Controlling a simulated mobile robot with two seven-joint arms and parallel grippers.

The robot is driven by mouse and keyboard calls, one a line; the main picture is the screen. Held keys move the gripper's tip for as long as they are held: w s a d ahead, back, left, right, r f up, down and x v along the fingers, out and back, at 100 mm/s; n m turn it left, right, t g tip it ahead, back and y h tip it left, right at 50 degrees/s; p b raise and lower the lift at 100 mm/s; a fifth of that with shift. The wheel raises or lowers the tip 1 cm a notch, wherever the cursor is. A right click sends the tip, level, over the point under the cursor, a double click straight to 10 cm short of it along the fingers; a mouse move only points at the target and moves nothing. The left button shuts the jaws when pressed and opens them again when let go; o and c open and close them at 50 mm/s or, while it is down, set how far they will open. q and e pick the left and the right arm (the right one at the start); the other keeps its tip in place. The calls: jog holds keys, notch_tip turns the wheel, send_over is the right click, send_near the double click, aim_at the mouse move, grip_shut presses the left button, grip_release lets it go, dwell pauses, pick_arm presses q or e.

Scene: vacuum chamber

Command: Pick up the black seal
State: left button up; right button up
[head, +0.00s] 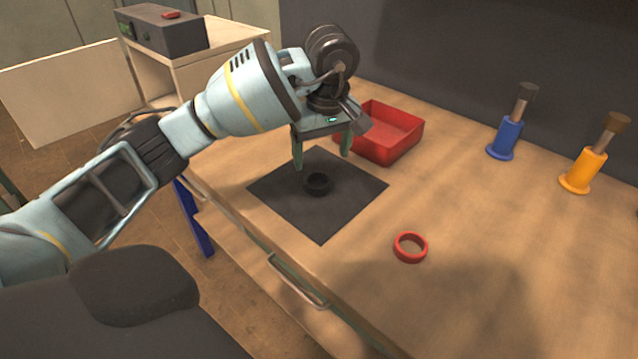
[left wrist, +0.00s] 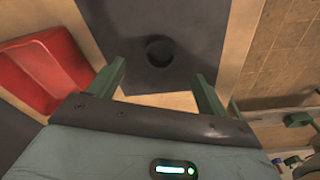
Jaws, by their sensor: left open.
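The black seal (head: 318,184) is a small dark ring lying on the black mat (head: 322,222) on the wooden workbench. In the left wrist view the seal (left wrist: 159,51) shows beyond the fingertips, roughly between them. My left gripper (head: 322,164) hangs above the mat with its two green fingers spread wide and nothing between them. The fingers also show in the left wrist view (left wrist: 158,82). The gripper is apart from the seal. My right gripper is in neither view.
A red tray (head: 400,128) stands behind the mat, close to my left gripper. A red ring (head: 410,247) lies right of the mat. A blue-based post (head: 506,135) and a yellow-based post (head: 590,165) stand at the back right. The bench's front edge has a drawer handle (head: 298,283).

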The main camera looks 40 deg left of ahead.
aim_at(318, 174)
pick_arm(q)
jog(key=shift+a+f, duration=0.15)
jog(key=shift+f, duration=0.6)
jog(key=shift+a+f, duration=0.1)
jog(key=shift+f, duration=0.65)
jog(key=f, duration=0.2)
jog(key=a+f, duration=0.1)
jog(key=f, duration=0.1)
jog(key=shift+w+f+b, duration=0.1)
jog(key=shift+w+b, duration=0.1)
jog(key=shift+b, duration=0.1)
jog(key=c, duration=1.1)
jog(key=shift+o, duration=0.2)
